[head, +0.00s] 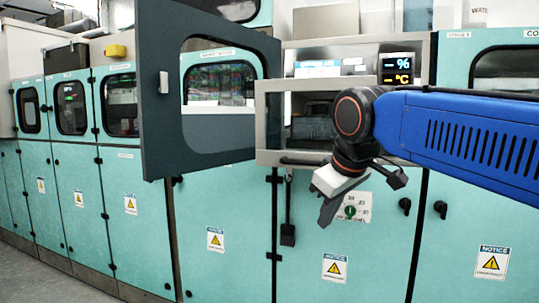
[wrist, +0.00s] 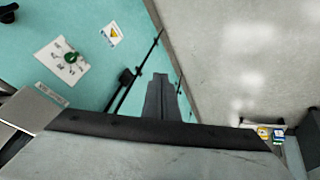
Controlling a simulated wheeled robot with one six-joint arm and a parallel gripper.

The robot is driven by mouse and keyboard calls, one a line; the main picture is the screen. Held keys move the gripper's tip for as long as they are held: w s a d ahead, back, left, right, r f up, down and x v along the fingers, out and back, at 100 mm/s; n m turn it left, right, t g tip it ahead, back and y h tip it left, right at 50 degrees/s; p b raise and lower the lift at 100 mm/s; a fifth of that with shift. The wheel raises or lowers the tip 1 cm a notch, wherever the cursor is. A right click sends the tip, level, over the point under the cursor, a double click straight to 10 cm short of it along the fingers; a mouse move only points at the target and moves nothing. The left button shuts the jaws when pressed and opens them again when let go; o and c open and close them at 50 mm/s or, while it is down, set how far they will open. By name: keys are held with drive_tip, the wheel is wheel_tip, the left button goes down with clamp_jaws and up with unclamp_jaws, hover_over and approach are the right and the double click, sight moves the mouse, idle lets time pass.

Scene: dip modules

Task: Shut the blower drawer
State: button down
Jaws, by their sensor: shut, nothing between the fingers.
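The blower drawer has a pale grey front (head: 268,120) with a window and a dark bar handle (head: 303,161) along its lower edge. It sits under a display with % and °C readouts (head: 397,69). The front appears to stand forward of its housing. My arm crosses in front of it and hides its right part. My gripper (head: 324,218) is shut and empty, pointing down just below the drawer front, before the teal cabinet door. Its dark fingers (wrist: 163,95) show together in the wrist view. I cannot tell whether it touches the drawer.
A large dark windowed door (head: 160,135) stands open to the left of the drawer. Teal cabinets (head: 228,205) line the wall, with a green knob panel (head: 355,207) and black latches. The grey floor (wrist: 225,60) in front is clear near the fingers.

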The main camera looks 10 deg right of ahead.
sight(269, 154)
drive_tip(key=w+a+r+n, duration=0.2)
drive_tip(key=w+a+r, duration=0.15)
drive_tip(key=r, duration=0.25)
drive_tip(key=w+a+r+n+t, duration=0.1)
drive_tip(key=w+a+r, duration=0.1)
drive_tip(key=a+r, duration=0.3)
drive_tip(key=w+a+r+n, duration=0.2)
drive_tip(key=w+a+r, duration=0.1)
drive_tip(key=r, duration=0.5)
drive_tip(key=shift+y, duration=0.4)
drive_tip(key=w+f, duration=0.5)
drive_tip(key=w+d+f, duration=0.1)
drive_tip(key=w+f, duration=0.2)
drive_tip(key=shift+w+f, duration=0.15)
drive_tip(key=shift+w, duration=0.05)
drive_tip(key=shift+w+d, duration=0.3)
drive_tip(key=shift+w, duration=0.3)
